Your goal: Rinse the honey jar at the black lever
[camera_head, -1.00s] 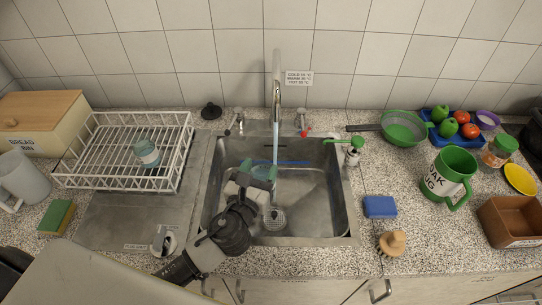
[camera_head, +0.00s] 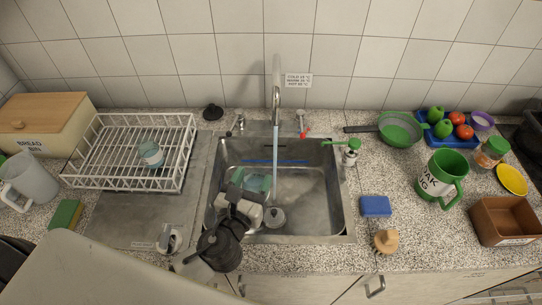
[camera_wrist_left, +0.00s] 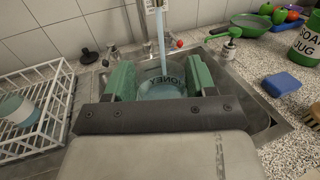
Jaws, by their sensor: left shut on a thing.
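The honey jar (camera_head: 258,184), a pale blue glass marked HONEY, is between the green fingers of my left gripper (camera_head: 252,188), which is shut on it inside the sink. The jar also shows in the left wrist view (camera_wrist_left: 162,90), partly hidden by the gripper. A water stream (camera_head: 276,155) falls from the tall spout (camera_head: 276,80) at the jar's right side in the head view. In the wrist view the stream meets the jar's outline; I cannot tell whether it enters it. The black lever (camera_head: 238,123) is left of the spout, a red one (camera_head: 303,128) right. My right gripper is not in view.
The steel sink (camera_head: 325,205) has free room right of the jar. A white dish rack (camera_head: 100,180) with another jar (camera_head: 151,154) stands left. A soap dispenser (camera_head: 350,153), blue sponge (camera_head: 375,206) and brush (camera_head: 386,241) stand right of the sink.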

